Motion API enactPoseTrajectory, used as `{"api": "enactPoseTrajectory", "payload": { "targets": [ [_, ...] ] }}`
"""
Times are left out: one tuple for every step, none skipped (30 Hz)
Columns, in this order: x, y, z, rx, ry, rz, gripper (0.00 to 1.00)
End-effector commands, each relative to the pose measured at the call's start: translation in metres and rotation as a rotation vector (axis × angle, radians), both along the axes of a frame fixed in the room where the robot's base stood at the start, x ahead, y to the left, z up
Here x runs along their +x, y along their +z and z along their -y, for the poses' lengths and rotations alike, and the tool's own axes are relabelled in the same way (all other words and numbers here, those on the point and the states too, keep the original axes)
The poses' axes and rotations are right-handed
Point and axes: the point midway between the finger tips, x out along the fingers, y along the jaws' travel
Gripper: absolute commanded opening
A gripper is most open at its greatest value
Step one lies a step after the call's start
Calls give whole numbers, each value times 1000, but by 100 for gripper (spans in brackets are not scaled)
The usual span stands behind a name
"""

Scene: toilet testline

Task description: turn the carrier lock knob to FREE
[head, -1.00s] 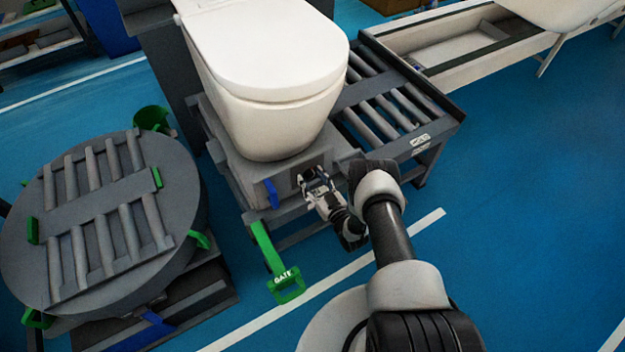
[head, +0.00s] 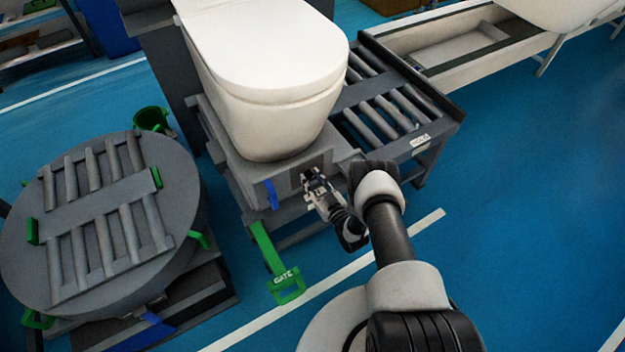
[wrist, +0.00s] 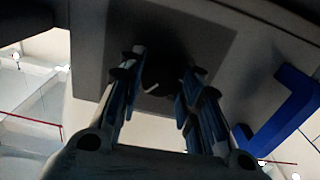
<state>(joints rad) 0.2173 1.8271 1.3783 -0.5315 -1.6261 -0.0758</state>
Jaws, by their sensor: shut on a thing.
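The carrier lock knob (wrist: 158,72) is a dark round knob with a small white mark, on a dark plate on the front of the grey carrier (head: 236,165). In the wrist view my gripper (wrist: 160,80) has one finger on each side of the knob and is shut on it. In the head view my gripper (head: 311,182) is at the carrier's front face, below the white toilet (head: 265,60), and hides the knob. I cannot read any FREE or lock label.
A blue handle (head: 271,194) is left of my gripper; it also shows in the wrist view (wrist: 285,112). A green GATE lever (head: 262,245) sticks out below it. A round roller turntable (head: 188,190) stands at left, a roller conveyor (head: 437,133) at right. Blue floor is open at right.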

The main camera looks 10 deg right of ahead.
Motion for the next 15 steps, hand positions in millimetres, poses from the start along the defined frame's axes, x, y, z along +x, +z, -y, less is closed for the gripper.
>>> {"api": "enactPoseTrajectory", "payload": {
  "targets": [
    [0, -1, -1, -18, 2, 5, 8],
    [0, -1, -1, -33, 2, 9, 8],
    [0, -1, -1, -54, 2, 16, 8],
    [0, -1, -1, -72, 2, 22, 8],
    [0, -1, -1, -91, 3, 28, 8],
    [0, -1, -1, -118, 3, 37, 8],
    [0, -1, -1, -141, 3, 45, 8],
    [0, -1, -1, -166, 3, 53, 8],
    [0, -1, -1, -198, 3, 63, 8],
    [0, -1, 0, -225, 3, 72, 8],
    [0, -1, 0, -251, 3, 80, 8],
    [0, -1, 0, -288, 3, 92, 8],
    [0, -1, 0, -315, 3, 101, 8],
    [0, -1, 0, -342, 3, 110, 8],
    [0, -1, 0, -378, 3, 121, 8]
  ]
}}
